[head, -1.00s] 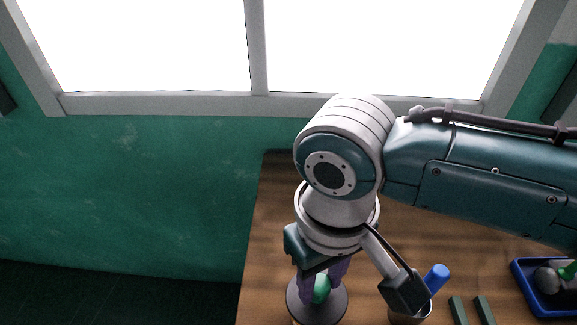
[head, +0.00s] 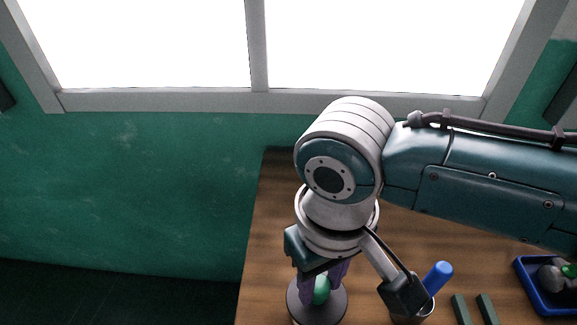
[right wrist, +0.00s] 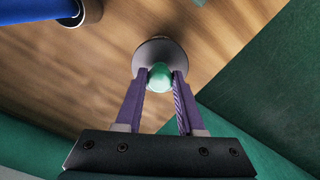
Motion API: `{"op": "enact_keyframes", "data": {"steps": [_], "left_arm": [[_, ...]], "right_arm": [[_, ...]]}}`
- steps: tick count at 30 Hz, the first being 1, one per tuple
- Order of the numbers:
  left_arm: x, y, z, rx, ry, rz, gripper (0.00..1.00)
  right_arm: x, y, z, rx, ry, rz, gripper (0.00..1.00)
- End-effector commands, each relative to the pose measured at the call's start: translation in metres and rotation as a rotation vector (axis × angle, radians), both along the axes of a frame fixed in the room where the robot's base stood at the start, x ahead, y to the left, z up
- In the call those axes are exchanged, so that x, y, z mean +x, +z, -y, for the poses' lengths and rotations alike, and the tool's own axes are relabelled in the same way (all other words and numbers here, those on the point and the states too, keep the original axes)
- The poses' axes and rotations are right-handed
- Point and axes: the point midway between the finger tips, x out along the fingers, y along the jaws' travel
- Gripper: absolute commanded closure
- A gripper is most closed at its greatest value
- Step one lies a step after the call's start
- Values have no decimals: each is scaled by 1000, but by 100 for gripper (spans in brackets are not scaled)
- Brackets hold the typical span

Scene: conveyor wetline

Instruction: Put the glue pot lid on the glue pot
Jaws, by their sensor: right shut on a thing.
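The glue pot lid is a dark grey disc (head: 334,305) with a round green knob (head: 321,290). My right gripper (head: 323,287) points down with its purple fingers shut on the knob. In the right wrist view the fingertips of the right gripper (right wrist: 160,80) pinch the green knob (right wrist: 160,76), and the grey disc (right wrist: 153,50) shows beyond it. The disc hides what is under it, so I cannot tell whether the lid rests on the glue pot. My left gripper is not in view.
A metal cup (head: 413,315) with a blue-handled thing (head: 437,277) stands just right of the lid. Two dark green bars (head: 487,309) lie further right, then a blue tray (head: 527,279) with grey and green things. The wooden table (head: 268,230) is bare at its left side.

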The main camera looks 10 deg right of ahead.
Motion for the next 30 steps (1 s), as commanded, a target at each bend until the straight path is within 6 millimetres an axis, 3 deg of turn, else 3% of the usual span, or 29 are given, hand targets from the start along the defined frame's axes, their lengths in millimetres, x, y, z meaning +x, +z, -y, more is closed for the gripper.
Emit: {"op": "enact_keyframes", "data": {"steps": [4, 5, 13, 23, 30], "left_arm": [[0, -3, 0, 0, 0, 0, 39], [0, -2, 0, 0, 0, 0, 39], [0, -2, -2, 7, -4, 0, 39], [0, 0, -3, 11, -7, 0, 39], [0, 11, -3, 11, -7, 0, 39]], "right_arm": [[0, -4, 0, 0, 0, -1, 100], [0, -3, 0, 0, 0, 0, 59], [0, -3, 0, 0, 0, 0, 29], [0, 3, 0, 0, 1, 0, 27], [1, 46, 0, 2, 1, 4, 27]]}}
